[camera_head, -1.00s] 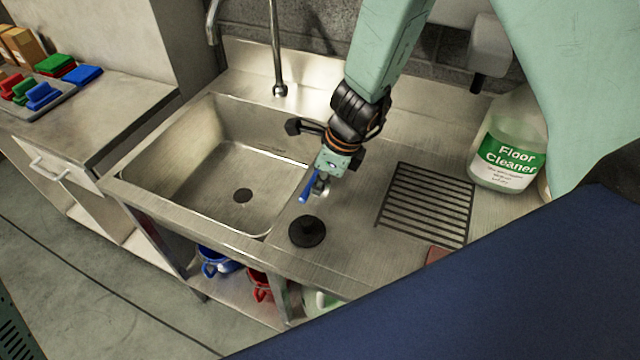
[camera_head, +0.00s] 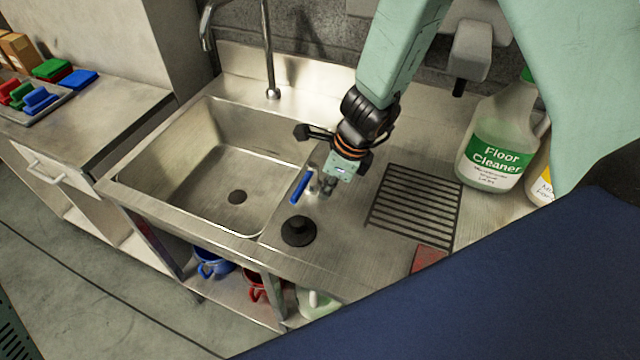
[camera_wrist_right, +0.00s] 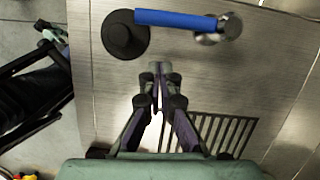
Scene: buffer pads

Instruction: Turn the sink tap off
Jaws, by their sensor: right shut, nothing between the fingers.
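The sink tap has a curved metal spout (camera_head: 270,50) at the back of the steel sink (camera_head: 215,165). A blue lever (camera_head: 301,187) on a metal valve stands on the counter at the basin's right edge. The lever also shows in the right wrist view (camera_wrist_right: 180,19), with its metal valve (camera_wrist_right: 222,28) at the right end. My right gripper (camera_head: 327,190) is over the counter just right of the lever. In the wrist view its fingertips (camera_wrist_right: 157,68) are shut and empty, apart from the lever in the picture. No water stream is visible. My left gripper is out of view.
A black round plug (camera_head: 298,231) sits in front of the lever. A ridged drainer (camera_head: 413,205) is to the right, with a Floor Cleaner bottle (camera_head: 495,140) beyond. A red item (camera_head: 427,259) lies near the front edge.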

